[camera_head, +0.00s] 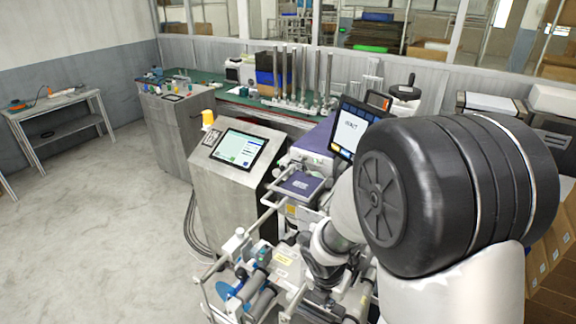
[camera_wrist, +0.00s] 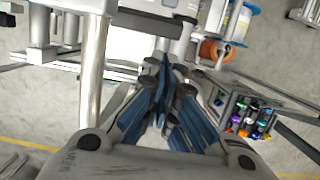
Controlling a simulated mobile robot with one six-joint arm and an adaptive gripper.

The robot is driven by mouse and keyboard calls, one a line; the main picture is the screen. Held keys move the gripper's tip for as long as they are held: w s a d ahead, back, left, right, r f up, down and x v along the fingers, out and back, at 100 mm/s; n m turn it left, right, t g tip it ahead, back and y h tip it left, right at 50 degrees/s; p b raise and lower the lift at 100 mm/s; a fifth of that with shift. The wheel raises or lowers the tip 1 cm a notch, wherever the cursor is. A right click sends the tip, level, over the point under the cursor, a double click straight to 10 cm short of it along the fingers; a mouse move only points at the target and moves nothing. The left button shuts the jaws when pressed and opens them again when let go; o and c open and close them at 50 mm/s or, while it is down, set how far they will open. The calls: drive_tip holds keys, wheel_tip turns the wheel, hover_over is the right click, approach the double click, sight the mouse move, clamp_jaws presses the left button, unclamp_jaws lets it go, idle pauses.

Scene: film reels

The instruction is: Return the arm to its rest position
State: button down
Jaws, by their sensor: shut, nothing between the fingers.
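My arm reaches in from the lower right of the head view, its large black joint filling much of that side. The lower arm bends down over a machine with rollers (camera_head: 262,300). My gripper (camera_wrist: 165,72) shows clearly in the wrist view, with its blue-padded fingers drawn together and nothing visible held between them. In the head view my arm hides part of the machine, and the fingertips cannot be made out there. In the wrist view, a blue-edged reel (camera_wrist: 238,22) and an orange reel (camera_wrist: 212,50) lie beyond the fingers, apart from them.
A steel console with a screen (camera_head: 240,148) and a tablet-like screen (camera_head: 350,130) stand close to my arm. A rack of coloured items (camera_wrist: 248,118) shows at right in the wrist view. A green-topped bench (camera_head: 220,93) runs behind. The floor (camera_head: 100,220) at left is clear.

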drive_tip(key=s+d+r+m+t+b, duration=0.1)
drive_tip(key=s+d+r+m+b, duration=0.2)
drive_tip(key=s+r+m+b, duration=0.85)
drive_tip(key=s+a+m+p, duration=0.1)
drive_tip(key=s+m, duration=0.2)
drive_tip(key=m, duration=0.5)
drive_tip(key=s+a+r+m+t+y+p, duration=0.1)
drive_tip(key=s+m, duration=0.3)
drive_tip(key=m, duration=0.5)
drive_tip(key=shift+a+r+y, duration=0.15)
drive_tip(key=shift+a+y, duration=0.15)
drive_tip(key=shift+s, duration=0.1)
